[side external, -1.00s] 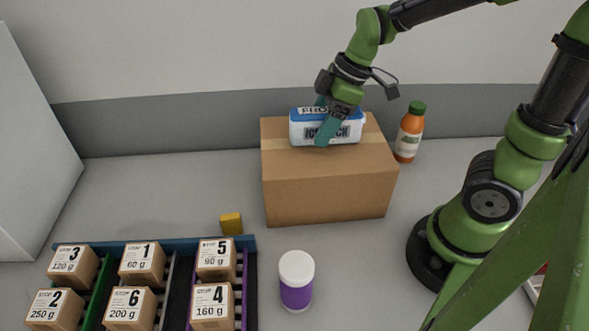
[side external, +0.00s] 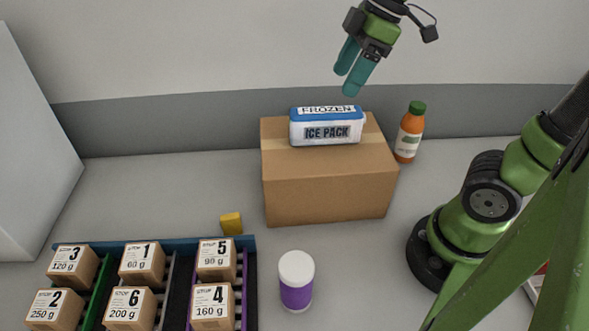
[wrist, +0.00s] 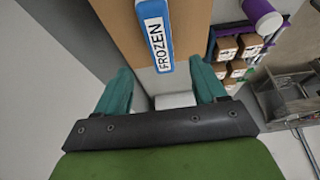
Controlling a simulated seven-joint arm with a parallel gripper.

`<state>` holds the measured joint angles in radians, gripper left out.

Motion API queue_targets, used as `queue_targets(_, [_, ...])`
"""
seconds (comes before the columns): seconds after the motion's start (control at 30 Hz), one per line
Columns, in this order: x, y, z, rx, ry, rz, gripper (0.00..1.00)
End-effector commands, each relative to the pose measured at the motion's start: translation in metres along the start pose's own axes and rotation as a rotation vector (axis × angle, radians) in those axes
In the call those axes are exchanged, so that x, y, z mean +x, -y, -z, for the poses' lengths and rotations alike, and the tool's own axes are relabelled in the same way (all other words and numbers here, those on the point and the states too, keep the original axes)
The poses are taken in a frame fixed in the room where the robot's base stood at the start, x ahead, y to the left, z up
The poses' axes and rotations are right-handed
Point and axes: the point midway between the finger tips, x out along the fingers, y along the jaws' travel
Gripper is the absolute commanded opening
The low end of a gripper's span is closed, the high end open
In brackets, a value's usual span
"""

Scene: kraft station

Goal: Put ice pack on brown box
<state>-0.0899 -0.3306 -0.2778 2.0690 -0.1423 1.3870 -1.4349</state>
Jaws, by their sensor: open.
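The ice pack (side external: 327,130), white with a blue top, rests on top of the brown box (side external: 327,190), near the back of its upper face. In the wrist view the ice pack (wrist: 155,32) shows its blue top with the "FROZEN" label, and the brown box (wrist: 112,30) lies under it. My gripper (side external: 348,84) is open and empty, in the air above and slightly right of the ice pack, clear of it. In the wrist view its teal fingers (wrist: 162,86) are spread apart with nothing between them.
An orange bottle with a green cap (side external: 409,133) stands right of the box. A purple jar with a white lid (side external: 296,281) and a small yellow block (side external: 231,223) stand in front. A rack (side external: 180,244) of numbered small boxes is at front left. The counter left of the box is clear.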

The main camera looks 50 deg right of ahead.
Motion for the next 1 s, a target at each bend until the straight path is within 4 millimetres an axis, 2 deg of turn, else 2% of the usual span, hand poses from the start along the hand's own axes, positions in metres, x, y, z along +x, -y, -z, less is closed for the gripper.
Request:
queue_targets(0.13, [-0.007, 0.003, -0.001, 0.036, -0.007, -0.009, 0.70])
queue_targets(0.23, [-0.005, 0.013, -0.002, 0.152, -0.032, -0.037, 0.70])
queue_targets(0.5, [0.013, 0.051, -0.009, 0.705, -0.192, -0.144, 0.70])
queue_targets(0.7, [0.024, 0.064, -0.014, 0.991, -0.303, -0.170, 0.70])
queue_targets(1.0, [0.027, 0.067, -0.016, 1.068, -0.333, -0.172, 0.70])
